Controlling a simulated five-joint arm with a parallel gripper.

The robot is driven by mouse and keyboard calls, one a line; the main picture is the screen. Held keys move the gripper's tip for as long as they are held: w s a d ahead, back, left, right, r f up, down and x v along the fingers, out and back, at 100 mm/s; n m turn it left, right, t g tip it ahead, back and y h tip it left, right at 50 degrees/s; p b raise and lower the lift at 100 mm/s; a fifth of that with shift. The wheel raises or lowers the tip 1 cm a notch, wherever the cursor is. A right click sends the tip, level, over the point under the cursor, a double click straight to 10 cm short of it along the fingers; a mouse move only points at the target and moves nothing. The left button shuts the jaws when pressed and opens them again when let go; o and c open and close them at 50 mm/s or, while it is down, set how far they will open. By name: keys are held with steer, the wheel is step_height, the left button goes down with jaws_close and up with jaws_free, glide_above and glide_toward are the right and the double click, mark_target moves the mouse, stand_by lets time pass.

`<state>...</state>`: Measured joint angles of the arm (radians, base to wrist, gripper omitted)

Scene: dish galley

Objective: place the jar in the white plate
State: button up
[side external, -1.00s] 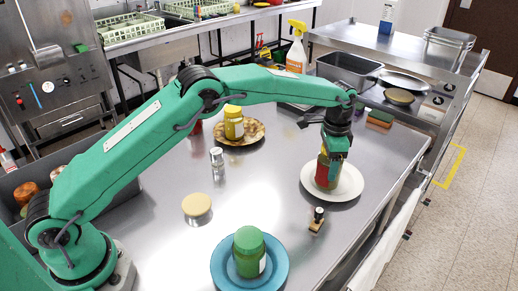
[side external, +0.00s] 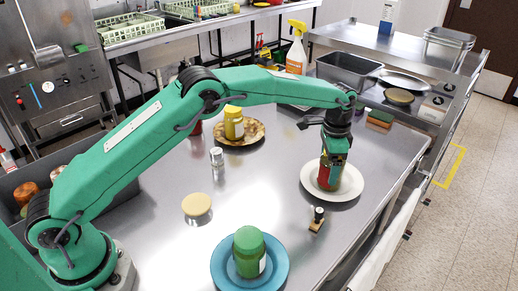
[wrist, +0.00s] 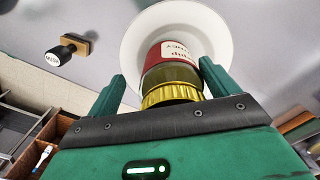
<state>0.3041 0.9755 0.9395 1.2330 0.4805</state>
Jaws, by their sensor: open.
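A jar with a red label and a gold lid (wrist: 172,94) stands on the white plate (side external: 350,190). In the side external view the jar (side external: 327,175) is partly hidden behind my gripper (side external: 335,155). In the wrist view the plate (wrist: 138,40) shows around the jar's far end. My gripper (wrist: 160,80) is open, with one green finger on each side of the jar. The left finger stands clear of the jar, and the right finger is close to it; I cannot tell whether it touches.
A wooden stamp (side external: 317,219) stands just in front of the white plate. A patterned plate (side external: 255,136) holds a yellow-lidded jar (side external: 233,122). A salt shaker (side external: 217,157) and a tan disc (side external: 196,205) lie left of centre.

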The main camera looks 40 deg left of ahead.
step_height(320, 180, up, 11)
steer(key=shift+r, duration=0.2)
stand_by(0.4)
stand_by(0.5)
steer(key=shift+a+r, duration=0.15)
steer(key=shift+r, duration=0.1)
steer(key=s+a+r+n+t, duration=0.3)
steer(key=s+a+r+n, duration=0.1)
steer(key=s+a+r, duration=1.05)
steer(key=s+a+f+n+t, duration=0.1)
steer(key=s+f, duration=0.3)
steer(key=s, duration=0.7)
steer(key=s+a+f+n+t, duration=0.1)
steer(key=s+a+f+n, duration=0.2)
steer(key=s, duration=0.9)
steer(key=shift+f+n+t, duration=0.3)
steer(key=shift+f+n, duration=0.2)
steer(key=shift+f, duration=0.15)
